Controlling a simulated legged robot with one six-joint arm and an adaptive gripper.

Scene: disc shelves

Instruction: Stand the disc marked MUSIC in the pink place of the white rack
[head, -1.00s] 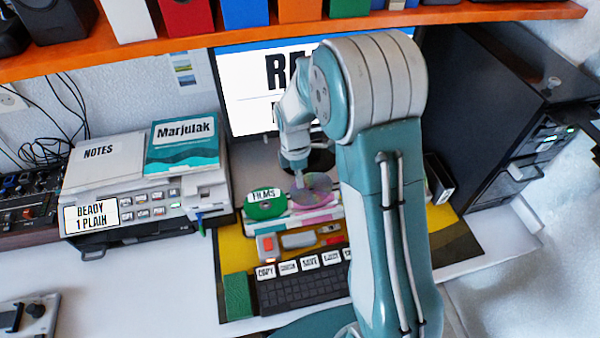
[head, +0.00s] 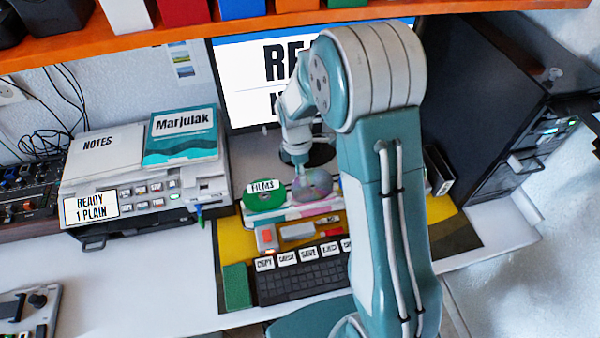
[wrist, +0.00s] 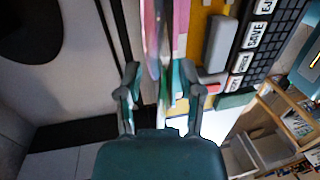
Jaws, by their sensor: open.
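A shiny rainbow-silver disc (head: 316,184) stands in the white rack (head: 290,220), right of a green disc marked FILMS (head: 264,197). I cannot read MUSIC on the silver disc; my arm hides part of that side. A pink part of the rack (wrist: 181,22) shows in the wrist view. My gripper (wrist: 158,72) is open, with its fingers apart on either side of thin edge-on discs. I see no finger closed on a disc. In the head view my gripper (head: 300,167) is just above and behind the silver disc.
A keyboard (head: 300,278) and a yellow mat (head: 232,245) lie in front of the rack. A monitor (head: 240,90) stands behind it, and a black cabinet (head: 480,110) is at right. A printer (head: 140,195) stands left. An orange shelf (head: 180,40) runs overhead.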

